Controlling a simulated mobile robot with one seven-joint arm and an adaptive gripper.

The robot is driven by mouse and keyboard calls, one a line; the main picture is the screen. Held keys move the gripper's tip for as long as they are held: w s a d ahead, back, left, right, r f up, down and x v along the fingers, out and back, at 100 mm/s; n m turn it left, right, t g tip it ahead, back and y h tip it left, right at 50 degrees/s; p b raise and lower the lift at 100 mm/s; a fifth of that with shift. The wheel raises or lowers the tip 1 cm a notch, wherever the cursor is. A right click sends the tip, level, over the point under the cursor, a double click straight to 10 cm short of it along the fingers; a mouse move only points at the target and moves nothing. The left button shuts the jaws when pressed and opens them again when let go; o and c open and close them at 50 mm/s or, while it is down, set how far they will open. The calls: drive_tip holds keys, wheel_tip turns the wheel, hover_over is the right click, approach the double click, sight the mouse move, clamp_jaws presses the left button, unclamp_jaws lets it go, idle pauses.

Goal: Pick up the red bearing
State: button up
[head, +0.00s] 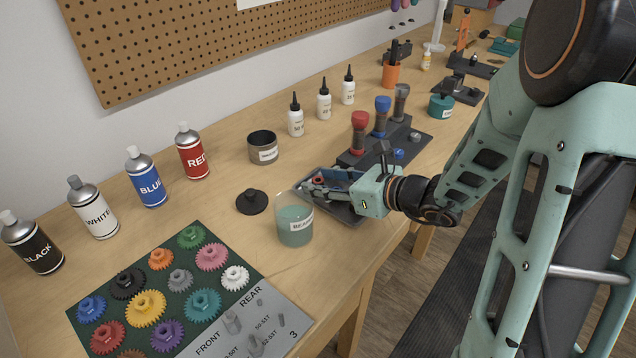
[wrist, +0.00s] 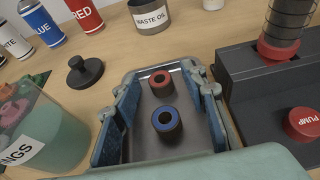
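The red bearing (wrist: 161,91) is a short ring with a dark hole, standing in a shallow grey tray (wrist: 143,148). The blue bearing (wrist: 166,133) stands just in front of it, nearer to my wrist camera. My gripper (wrist: 163,84) is open, its two blue-padded fingers on the left and right of the bearings. Neither finger touches a bearing in the wrist view. In the head view my gripper (head: 322,188) is low at the tray, pointing left, and the red bearing (head: 317,181) shows small and partly hidden by the fingers.
A beaker of green liquid (head: 295,222) stands close to the left of the tray. A dark stand with red and blue-capped shock absorbers (head: 359,133) is behind and right. A black lid (head: 251,201) and waste oil cup (head: 263,147) lie beyond the beaker.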

clamp_jaws()
